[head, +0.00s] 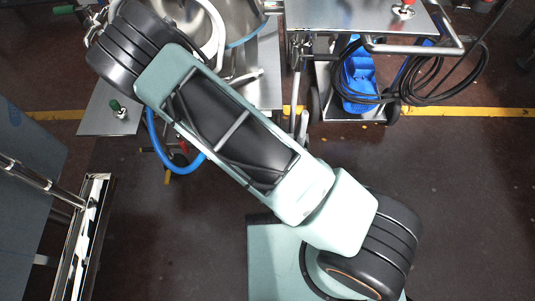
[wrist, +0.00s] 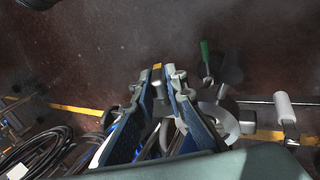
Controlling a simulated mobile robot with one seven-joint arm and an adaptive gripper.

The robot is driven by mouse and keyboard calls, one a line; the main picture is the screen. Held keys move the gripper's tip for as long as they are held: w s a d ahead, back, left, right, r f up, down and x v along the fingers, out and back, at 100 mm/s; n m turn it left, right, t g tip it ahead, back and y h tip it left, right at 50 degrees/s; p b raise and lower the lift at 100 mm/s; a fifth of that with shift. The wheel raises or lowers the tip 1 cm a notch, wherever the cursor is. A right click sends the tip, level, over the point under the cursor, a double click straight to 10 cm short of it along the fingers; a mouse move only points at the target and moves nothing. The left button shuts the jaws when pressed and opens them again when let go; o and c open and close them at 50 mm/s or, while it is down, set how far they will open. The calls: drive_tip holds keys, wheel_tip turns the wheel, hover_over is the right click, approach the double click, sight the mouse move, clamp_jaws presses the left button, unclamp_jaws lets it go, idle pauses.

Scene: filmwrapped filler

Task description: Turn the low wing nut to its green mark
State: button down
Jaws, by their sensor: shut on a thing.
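My gripper (wrist: 159,78) shows in the wrist view with its two blue-sided fingers a little apart. A small dark piece with a yellow-orange patch (wrist: 157,73) sits between the fingertips, and the gripper is shut on it. This piece fits the low wing nut, but its wings are not clear. I cannot make out a green mark beside it. A green-handled lever (wrist: 205,55) stands to the right of the fingertips, apart from them. In the head view my arm hides the gripper and the wing nut.
In the wrist view a metal bar with a white roll (wrist: 285,107) lies at right, and black hose (wrist: 40,150) at lower left. In the head view a steel cart (head: 350,22) with a blue item (head: 358,78) stands at the back. A blue hose (head: 172,160) hangs below my arm.

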drive_tip(key=shift+h, duration=0.3)
drive_tip(key=c, duration=1.9)
unclamp_jaws()
drive_tip(key=shift+c, duration=0.2)
drive_tip(key=v, duration=1.2)
